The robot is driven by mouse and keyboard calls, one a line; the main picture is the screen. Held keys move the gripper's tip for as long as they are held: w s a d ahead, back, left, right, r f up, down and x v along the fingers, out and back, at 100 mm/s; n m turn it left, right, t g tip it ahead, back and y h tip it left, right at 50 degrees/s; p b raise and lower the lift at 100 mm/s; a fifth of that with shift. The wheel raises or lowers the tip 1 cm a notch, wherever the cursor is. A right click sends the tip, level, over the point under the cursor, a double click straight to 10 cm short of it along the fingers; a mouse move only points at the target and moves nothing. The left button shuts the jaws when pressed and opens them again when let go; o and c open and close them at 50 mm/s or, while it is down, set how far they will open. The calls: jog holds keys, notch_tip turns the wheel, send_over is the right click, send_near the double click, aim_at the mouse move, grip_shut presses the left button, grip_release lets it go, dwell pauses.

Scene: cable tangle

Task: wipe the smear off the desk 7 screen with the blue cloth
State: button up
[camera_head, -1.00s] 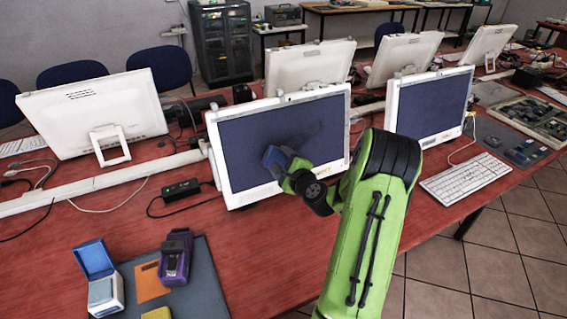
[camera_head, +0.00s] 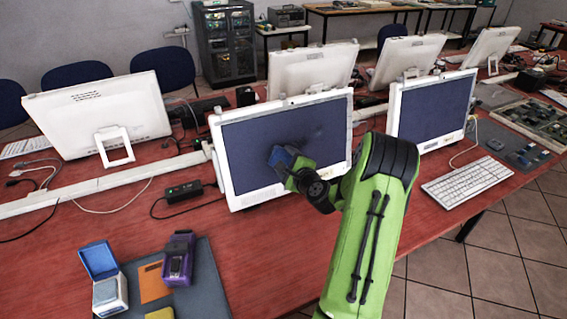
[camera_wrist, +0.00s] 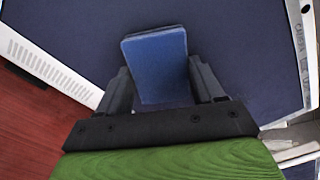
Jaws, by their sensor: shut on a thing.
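A white-framed monitor (camera_head: 235,137) with a dark blue screen stands in front of me on the red desk. A faint dark smear (camera_head: 316,134) shows on its screen, up and to the right of the cloth. My gripper (camera_head: 290,166) is shut on the blue cloth (camera_head: 280,157), a folded pad, in front of the screen's lower middle. In the wrist view the cloth (camera_wrist: 157,60) sits between both fingers of my gripper (camera_wrist: 162,82), with the screen (camera_wrist: 230,50) filling the view behind it. The cloth is at or very near the glass; I cannot tell if it touches. No smear is distinguishable there.
A second monitor (camera_head: 432,108) and a white keyboard (camera_head: 467,182) stand to the right. A grey mat (camera_head: 205,285) at front left holds a purple device (camera_head: 178,258) and a blue-lidded box (camera_head: 105,285). A black adapter (camera_head: 183,191) with cables lies left of the monitor.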

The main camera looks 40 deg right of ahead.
jog(key=shift+s+d+r+p, duration=0.55)
jog(key=shift+d+r+p, duration=0.45)
jog(key=shift+d, duration=1.55)
jog(key=shift+s+d+r+p, duration=0.5)
jog(key=shift+d+r+p, duration=0.45)
jog(key=shift+d, duration=1.6)
jog(key=shift+s+d+r+p, duration=0.55)
jog(key=shift+d+r+p, duration=0.45)
jog(key=shift+d, duration=1.55)
jog(key=w+a+f+b, duration=0.1)
jog(key=a+f+b, duration=0.1)
jog(key=a, duration=0.6)
jog(key=w+a+f+b, duration=0.2)
jog(key=a+f+b, duration=0.1)
jog(key=a, duration=0.5)
jog(key=shift+w+a+f+b, duration=0.2)
jog(key=shift+f+b, duration=0.15)
jog(key=shift+f, duration=0.2)
jog(key=b+v, duration=0.3)
jog(key=v, duration=0.3)
jog(key=shift+s, duration=0.15)
